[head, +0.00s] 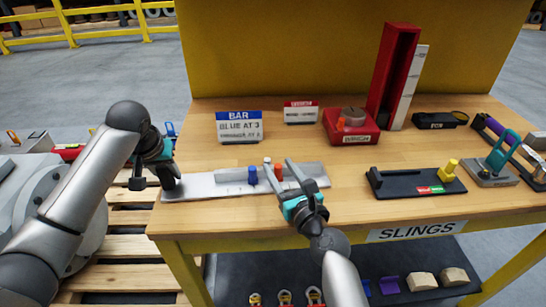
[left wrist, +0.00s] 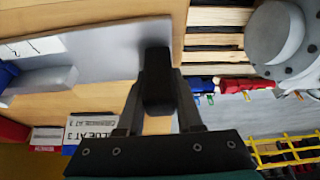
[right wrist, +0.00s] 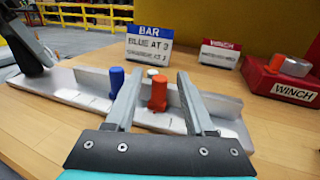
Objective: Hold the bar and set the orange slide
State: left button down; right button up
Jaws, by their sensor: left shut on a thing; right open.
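The bar (head: 205,189) is a pale metal base with a raised rail, lying along the table's front left. A blue slide (head: 252,175) stands on it, also in the right wrist view (right wrist: 116,80). The orange slide (head: 278,172) stands to its right; it also shows in the right wrist view (right wrist: 158,95). My left gripper (head: 167,180) is shut on the black grip (left wrist: 155,75) at the bar's left end. My right gripper (right wrist: 158,80) is open, its fingers on either side of the orange slide in its view; contact cannot be told.
A sign (head: 240,127) behind the bar reads "BAR, BLUE AT 3"; its lower line is blurred. A red winch box (head: 350,133) with its sign (head: 301,112) stands behind. A black tray (head: 405,187) lies right. A tall red channel (head: 388,75) stands at the back.

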aim_at(277, 164)
jog(key=shift+x, duration=2.35)
grip_shut()
